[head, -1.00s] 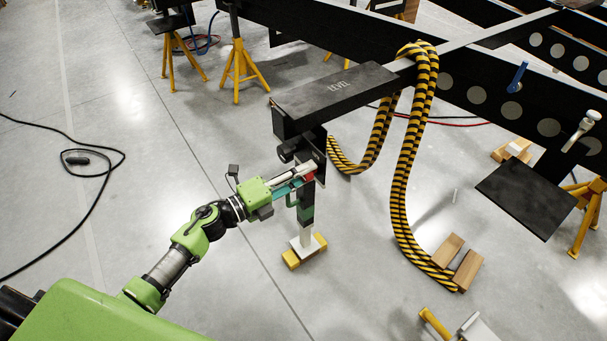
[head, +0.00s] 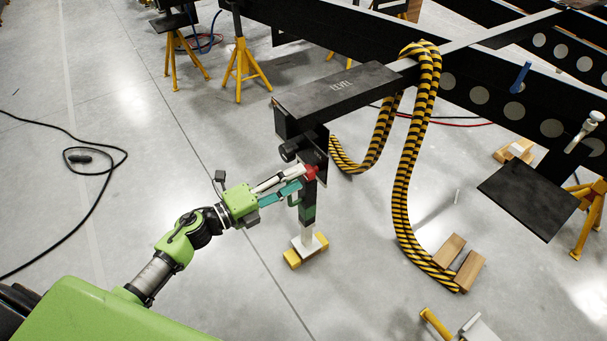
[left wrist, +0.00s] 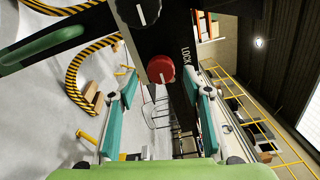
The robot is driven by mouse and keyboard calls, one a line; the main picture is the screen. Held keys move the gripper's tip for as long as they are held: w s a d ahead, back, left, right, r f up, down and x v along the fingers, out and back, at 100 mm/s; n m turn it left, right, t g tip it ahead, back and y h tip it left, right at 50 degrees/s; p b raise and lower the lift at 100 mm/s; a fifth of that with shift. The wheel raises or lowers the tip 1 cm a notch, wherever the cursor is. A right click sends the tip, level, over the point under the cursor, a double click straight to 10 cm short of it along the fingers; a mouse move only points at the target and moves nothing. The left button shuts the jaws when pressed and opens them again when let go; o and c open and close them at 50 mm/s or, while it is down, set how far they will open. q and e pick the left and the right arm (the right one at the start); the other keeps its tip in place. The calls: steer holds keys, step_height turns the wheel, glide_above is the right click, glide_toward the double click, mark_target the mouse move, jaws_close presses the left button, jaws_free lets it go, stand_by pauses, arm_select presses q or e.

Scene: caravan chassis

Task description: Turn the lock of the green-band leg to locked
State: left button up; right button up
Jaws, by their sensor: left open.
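The green-band leg (head: 308,198) stands upright below the black beam end, with a green band (head: 307,215) partway down. Its red lock knob (head: 311,172) is near the top; it also shows in the left wrist view (left wrist: 160,67), with a short pale mark on its lower part. The word LOCK (left wrist: 187,57) is printed to its right there. My left gripper (head: 299,182) is open just in front of the knob, its teal fingers spread either side in the left wrist view (left wrist: 162,84). The fingers appear apart from the knob. My right gripper is not seen.
A black knob with a white line (left wrist: 138,12) sits above the red one. A green handle (left wrist: 40,46) is at the left. A striped hose (head: 403,180) hangs right of the leg. Floor to the left is mostly clear.

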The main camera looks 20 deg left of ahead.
arm_select(q)
steer(key=v, duration=0.8)
